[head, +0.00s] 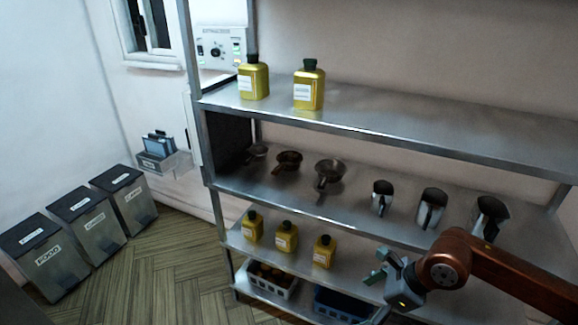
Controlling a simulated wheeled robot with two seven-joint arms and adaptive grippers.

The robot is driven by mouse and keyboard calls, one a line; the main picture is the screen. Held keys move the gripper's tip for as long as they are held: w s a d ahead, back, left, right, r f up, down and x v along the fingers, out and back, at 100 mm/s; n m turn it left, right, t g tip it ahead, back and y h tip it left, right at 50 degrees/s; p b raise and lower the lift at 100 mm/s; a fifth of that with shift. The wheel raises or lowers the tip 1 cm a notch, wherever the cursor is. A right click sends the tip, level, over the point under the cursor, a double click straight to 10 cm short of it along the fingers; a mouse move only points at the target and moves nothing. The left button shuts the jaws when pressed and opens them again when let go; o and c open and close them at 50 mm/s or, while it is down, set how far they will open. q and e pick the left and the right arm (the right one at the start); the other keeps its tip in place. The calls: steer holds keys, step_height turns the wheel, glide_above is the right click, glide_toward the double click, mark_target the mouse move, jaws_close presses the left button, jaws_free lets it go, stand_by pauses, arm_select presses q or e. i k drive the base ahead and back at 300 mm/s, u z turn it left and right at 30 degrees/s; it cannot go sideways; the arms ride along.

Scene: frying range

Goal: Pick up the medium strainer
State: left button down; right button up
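Three dark strainers with handles stand in a row on the left half of the middle shelf (350,205). They grow in size from left to right: the small strainer (257,150), the medium strainer (288,160) and the large strainer (329,170). The medium one sits between the other two, and nothing hides it. My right gripper (376,267) comes in from the lower right, in front of the lower shelf. Its fingertips are apart with nothing between them. It is below and to the right of the strainers, clear of them. My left gripper is not in view.
Three metal jugs (432,208) stand right of the strainers. Yellow bottles stand on the top shelf (400,125) and lower shelf (350,262). A white basket (270,284) and a blue crate (340,304) sit at the bottom. Three grey bins (85,222) line the left wall; floor between is clear.

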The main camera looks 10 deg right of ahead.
mark_target(288, 161)
steer(key=i, duration=2)
